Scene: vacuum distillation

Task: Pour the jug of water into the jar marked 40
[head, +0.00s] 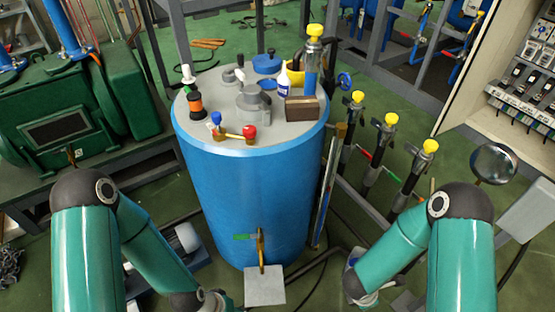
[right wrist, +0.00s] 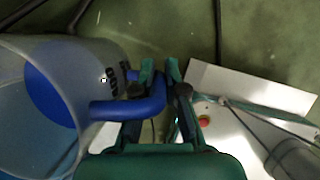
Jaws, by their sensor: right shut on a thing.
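A translucent jug (right wrist: 75,70) with a blue handle (right wrist: 128,108) fills the left of the right wrist view. Blue shows inside it, and dark marks show on its side. My right gripper (right wrist: 160,76) is shut on the handle, with the fingers on either side of the blue grip. In the head view my right forearm and the bottom edge mostly hide this gripper. My left arm reaches down to the bottom edge of the head view, where its gripper fingers are out of sight. I cannot make out a jar marked 40.
A large blue drum (head: 250,195) stands in the middle, its grey top crowded with a white bottle (head: 283,82), a brown block (head: 302,110) and valves. Yellow-topped posts (head: 390,130) stand to its right. A green machine (head: 75,120) is at left. A pale plate (right wrist: 240,135) lies below my right gripper.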

